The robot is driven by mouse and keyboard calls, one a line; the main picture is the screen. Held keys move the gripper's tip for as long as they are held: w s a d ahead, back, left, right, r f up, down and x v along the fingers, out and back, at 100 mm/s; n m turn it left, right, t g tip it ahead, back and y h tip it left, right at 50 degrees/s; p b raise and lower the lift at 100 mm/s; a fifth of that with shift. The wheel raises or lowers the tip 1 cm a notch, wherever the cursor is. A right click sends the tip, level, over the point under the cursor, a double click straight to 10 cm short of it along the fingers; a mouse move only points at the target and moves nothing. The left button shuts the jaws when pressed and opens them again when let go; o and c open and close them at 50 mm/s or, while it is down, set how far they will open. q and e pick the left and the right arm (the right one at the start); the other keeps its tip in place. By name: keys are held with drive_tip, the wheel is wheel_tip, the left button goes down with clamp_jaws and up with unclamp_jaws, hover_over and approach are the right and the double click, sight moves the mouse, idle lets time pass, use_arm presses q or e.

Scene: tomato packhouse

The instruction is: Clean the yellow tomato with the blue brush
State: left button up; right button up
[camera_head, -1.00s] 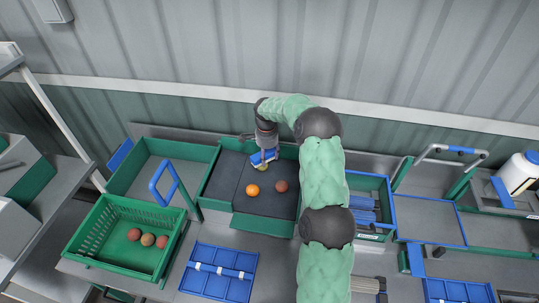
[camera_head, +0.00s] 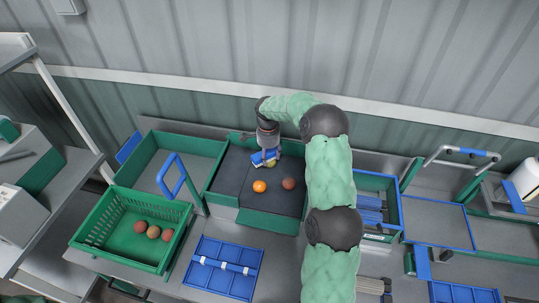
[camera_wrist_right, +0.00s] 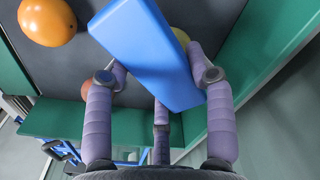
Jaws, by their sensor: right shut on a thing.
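My right gripper (camera_head: 266,150) is shut on the blue brush (camera_head: 261,158), which it holds over the dark-floored green tray (camera_head: 222,213). In the right wrist view the brush (camera_wrist_right: 150,50) lies tilted across the three purple fingers (camera_wrist_right: 160,90). The yellow tomato (camera_head: 271,164) is in the tray right by the brush and is partly covered by it. In the right wrist view only a sliver of the yellow tomato (camera_wrist_right: 181,38) shows past the brush's edge. I cannot tell whether the brush touches it. My left gripper is out of view.
An orange tomato (camera_head: 260,187) and a red one (camera_head: 289,183) lie in the same tray. A green basket (camera_head: 105,229) with several reddish tomatoes stands at left. A blue divided tray (camera_head: 221,282) lies in front. A blue-rimmed bin (camera_head: 400,205) stands right of my arm.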

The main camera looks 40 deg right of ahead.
drive_tip(key=shift+d, duration=0.15)
drive_tip(key=shift+s+d, duration=0.15)
drive_tip(key=shift+d, duration=0.9)
drive_tip(key=shift+s+d, duration=0.1)
drive_tip(key=shift+d, duration=0.9)
drive_tip(key=shift+a, duration=0.2)
drive_tip(key=shift+w+a+b, duration=0.15)
drive_tip(key=shift+a, duration=0.85)
drive_tip(key=shift+w+a+b, duration=0.1)
drive_tip(key=shift+a+b, duration=0.05)
drive_tip(key=shift+a, duration=0.85)
drive_tip(key=shift+d, duration=0.15)
drive_tip(key=shift+s+d, duration=0.2)
drive_tip(key=shift+d, duration=1.85)
